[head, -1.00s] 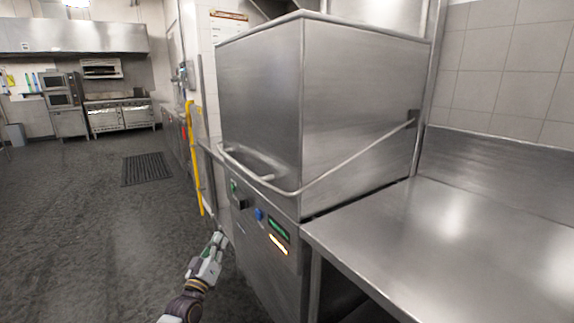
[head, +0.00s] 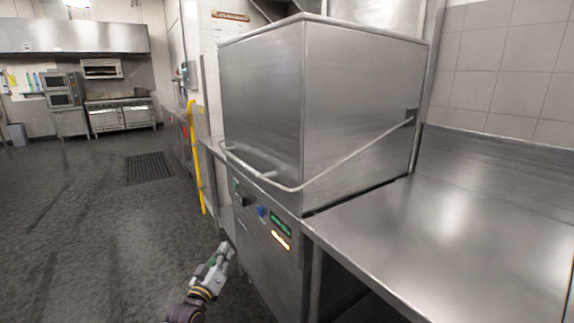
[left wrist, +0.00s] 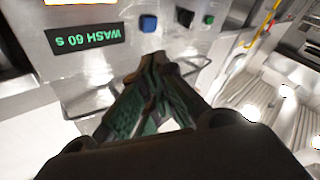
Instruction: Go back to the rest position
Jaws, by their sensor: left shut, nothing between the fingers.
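My left gripper (head: 226,248) is low in front of the dishwasher (head: 262,100), beside its control panel, at the bottom of the head view. In the left wrist view its green-padded fingers (left wrist: 152,62) meet at the tips, shut and empty. They point toward the panel with the green "WASH 60 S" display (left wrist: 85,39), the blue button (left wrist: 148,23) and a green button (left wrist: 208,19). The fingertips appear apart from the panel, though the exact gap is hard to tell. The dishwasher's hood looks lowered, with its bar handle across the front. My right gripper is not in view.
A steel counter (head: 470,235) adjoins the dishwasher on the right and is bare. A yellow pole-like object (head: 197,160) stands left of the dishwasher. Open dark floor (head: 80,220) lies to the left, with a floor grate (head: 148,168). Ovens (head: 122,115) stand far back.

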